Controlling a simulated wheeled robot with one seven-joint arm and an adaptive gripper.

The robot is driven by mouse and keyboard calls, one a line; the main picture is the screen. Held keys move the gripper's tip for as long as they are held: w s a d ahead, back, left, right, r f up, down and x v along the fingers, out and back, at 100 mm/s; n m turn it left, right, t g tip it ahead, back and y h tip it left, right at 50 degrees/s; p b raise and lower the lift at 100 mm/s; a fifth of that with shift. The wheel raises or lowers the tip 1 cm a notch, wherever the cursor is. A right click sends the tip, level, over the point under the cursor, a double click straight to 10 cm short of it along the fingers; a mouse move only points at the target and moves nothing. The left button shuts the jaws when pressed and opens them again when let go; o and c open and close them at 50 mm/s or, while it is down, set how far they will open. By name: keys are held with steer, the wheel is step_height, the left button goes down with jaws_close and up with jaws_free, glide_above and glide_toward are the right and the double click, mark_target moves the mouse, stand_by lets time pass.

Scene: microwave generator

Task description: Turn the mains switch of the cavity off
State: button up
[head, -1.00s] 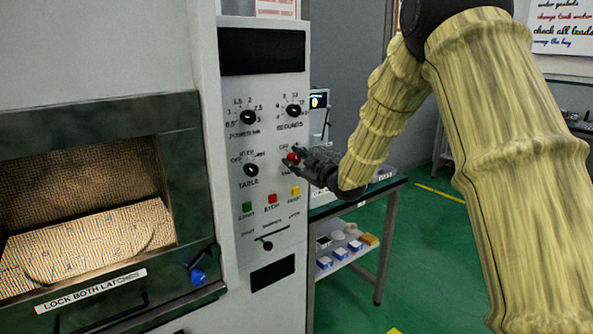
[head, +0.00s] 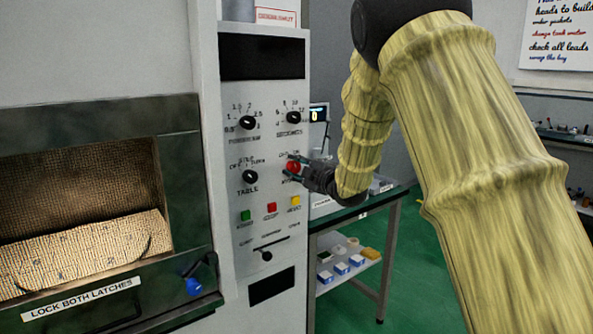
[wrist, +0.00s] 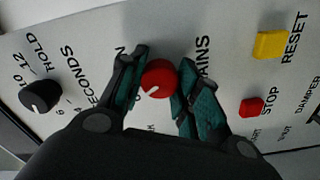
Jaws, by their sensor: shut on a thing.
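The mains switch is a round red knob (head: 293,166) with a white pointer mark, at the right of the control panel. It also shows in the wrist view (wrist: 158,78), between my fingers, beside the partly covered word MAINS. My gripper (head: 297,168) reaches it from the right, and its two teal-padded fingers (wrist: 160,88) are shut on the knob's sides. In the wrist view the white mark points toward the lower left. The fingers cover part of the lettering around the knob, so I cannot read which position the mark is at.
Black TABLE (head: 250,177) and SECONDS (head: 293,118) knobs sit close by. Green, red (head: 271,208) and yellow (head: 295,202) buttons and a slider (head: 267,256) lie below. The cavity door (head: 90,200) is at the left. A bench (head: 370,205) stands behind my arm.

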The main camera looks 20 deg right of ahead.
steer(key=o, duration=1.1)
steer(key=shift+c, duration=0.2)
steer(key=v, duration=1.2)
